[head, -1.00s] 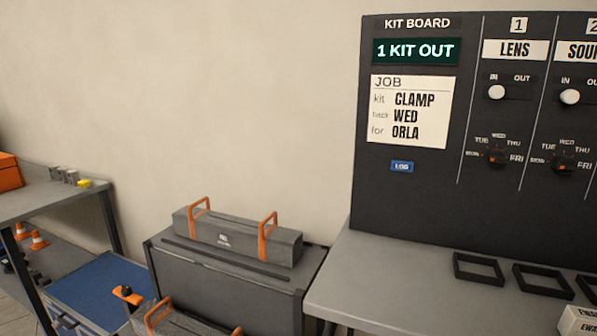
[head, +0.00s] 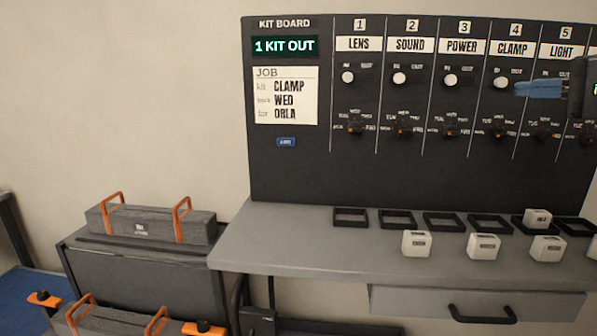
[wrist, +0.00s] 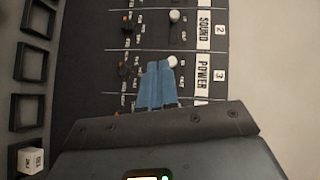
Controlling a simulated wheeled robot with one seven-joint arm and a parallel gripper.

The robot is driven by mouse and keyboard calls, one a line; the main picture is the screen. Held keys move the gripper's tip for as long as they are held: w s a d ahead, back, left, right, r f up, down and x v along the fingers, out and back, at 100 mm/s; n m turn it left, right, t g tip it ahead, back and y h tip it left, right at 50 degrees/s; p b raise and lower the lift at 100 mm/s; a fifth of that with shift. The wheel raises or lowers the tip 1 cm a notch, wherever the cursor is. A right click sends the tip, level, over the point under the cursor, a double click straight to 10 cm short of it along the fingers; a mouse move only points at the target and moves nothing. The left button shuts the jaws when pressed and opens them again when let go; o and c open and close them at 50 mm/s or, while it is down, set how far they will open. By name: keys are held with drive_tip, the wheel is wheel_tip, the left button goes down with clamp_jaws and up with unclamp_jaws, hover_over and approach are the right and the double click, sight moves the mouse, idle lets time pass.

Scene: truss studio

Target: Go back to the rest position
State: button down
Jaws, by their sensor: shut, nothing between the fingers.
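My gripper (head: 518,88) shows at the right edge of the head view, its blue fingers pointing left in front of the kit board (head: 290,175). The fingers are shut with nothing between them. In the head view their tips lie just right of the white clamp switch knob (head: 500,83); I cannot tell if they touch the board. In the wrist view the shut fingers (wrist: 160,66) overlap the board beside the power label (wrist: 202,72), close to a white knob (wrist: 172,62). The board's display (head: 284,46) reads "1 KIT OUT".
A grey bench (head: 300,240) below the board holds black square frames (head: 398,219) and several white blocks (head: 416,244); one block (head: 538,217) sits at a frame. A grey case (head: 150,222) with orange handles stands left on a dark cabinet (head: 140,280). The wall area at left is clear.

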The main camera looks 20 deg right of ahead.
drive_tip(key=w+a+f+h, duration=0.1)
drive_tip(key=a+f, duration=0.4)
drive_tip(key=f, duration=0.4)
drive_tip(key=w+a+f+m+h, duration=0.1)
drive_tip(key=a+f, duration=0.4)
drive_tip(key=f, duration=0.5)
drive_tip(key=w+a+f+h, duration=0.1)
drive_tip(key=a+f, duration=0.5)
drive_tip(key=f, duration=0.4)
drive_tip(key=shift+w+a+f+m+h, duration=0.1)
drive_tip(key=shift+w+f+m+h, duration=0.05)
drive_tip(key=shift+w+m+h, duration=0.2)
drive_tip(key=s+a+f+n+g+h, duration=0.1)
drive_tip(key=s+a+f+n+h, duration=0.15)
drive_tip(key=s+a+f, duration=1)
drive_tip(key=s+a+r+n+y, duration=0.1)
drive_tip(key=s+a+n, duration=0.2)
drive_tip(key=s, duration=0.5)
drive_tip(key=s+a+r+n+y, duration=0.1)
drive_tip(key=s+a+n, duration=0.3)
drive_tip(key=s, duration=0.5)
drive_tip(key=s+a+r+n, duration=0.3)
drive_tip(key=s+n, duration=0.3)
drive_tip(key=s, duration=0.2)
drive_tip(key=shift+s+a+y, duration=0.3)
drive_tip(key=shift+a+y, duration=0.05)
drive_tip(key=shift+y, duration=0.05)
